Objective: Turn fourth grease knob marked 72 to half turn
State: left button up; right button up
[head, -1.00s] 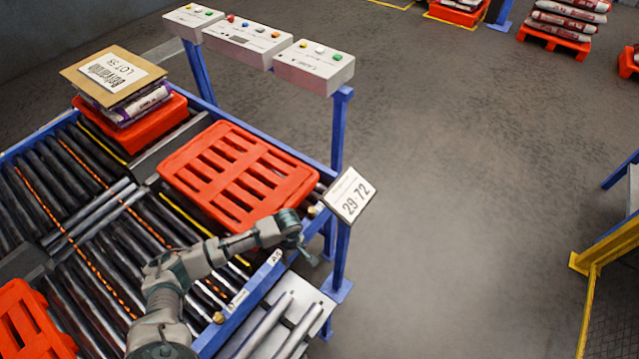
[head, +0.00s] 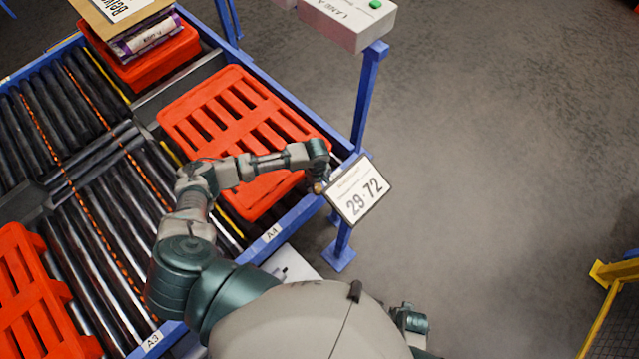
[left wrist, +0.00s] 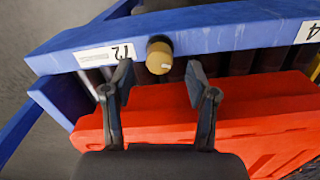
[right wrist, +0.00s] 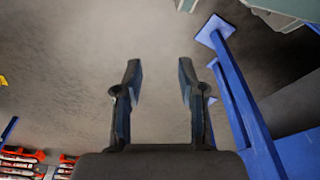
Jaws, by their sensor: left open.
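The grease knob (left wrist: 159,57), brass-coloured with a dark collar and a pale mark on its face, sits on the blue conveyor rail (left wrist: 230,33) in the left wrist view. A white label (left wrist: 108,54) left of it appears upside down and seems to read 72. The knob also shows small in the head view (head: 318,187), by the sign. My left gripper (left wrist: 159,80) is open, its fingertips either side of and just short of the knob; contact is not visible. My right gripper (right wrist: 159,75) is open and empty over the floor.
A red pallet (head: 222,112) lies on the rollers under my left arm. A lane button box (head: 350,18) is above. Blue posts (right wrist: 240,95) stand close right of my right gripper.

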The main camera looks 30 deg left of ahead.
aim_at(317, 187)
pick_arm(q)
jog(key=shift+w+a+f, duration=0.15)
jog(key=shift+f, duration=1.35)
pick_arm(e)
jog(key=shift+w+a+r, duration=0.1)
jog(key=shift+w+r, duration=0.1)
jog(key=shift+r, duration=0.35)
jog(key=shift+w+r, duration=0.2)
jog(key=shift+r, duration=0.35)
pick_arm(q)
jog(key=shift+r, duration=0.1)
grip_shut()
pick_arm(e)
jog(key=shift+w, duration=0.1)
